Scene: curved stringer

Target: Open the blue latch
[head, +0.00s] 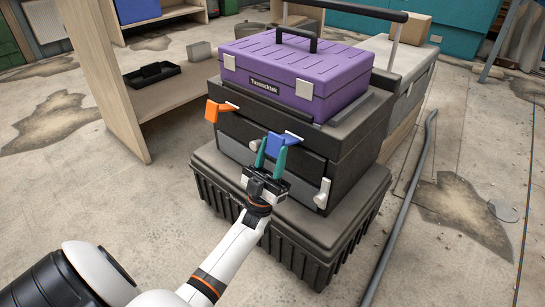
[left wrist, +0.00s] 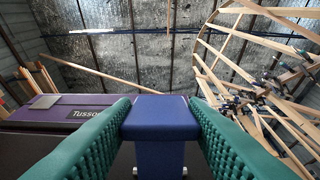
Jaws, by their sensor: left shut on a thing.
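The blue latch (head: 284,143) is on the upper front of a black toolbox (head: 345,148), to the right of an orange latch (head: 217,109). My left gripper (head: 271,152) reaches it from below and in front, with its teal fingers on the latch. In the left wrist view the blue latch (left wrist: 160,117) sits between the two teal fingers, which are shut on it. The latch stands out from the toolbox front at its top edge. My right gripper is in neither view.
A purple toolbox (head: 297,67) sits on top of the black one. A ribbed black case (head: 310,240) is underneath. A wooden shelf (head: 170,92) stands at the left, and a grey pipe (head: 405,205) lies on the floor at the right.

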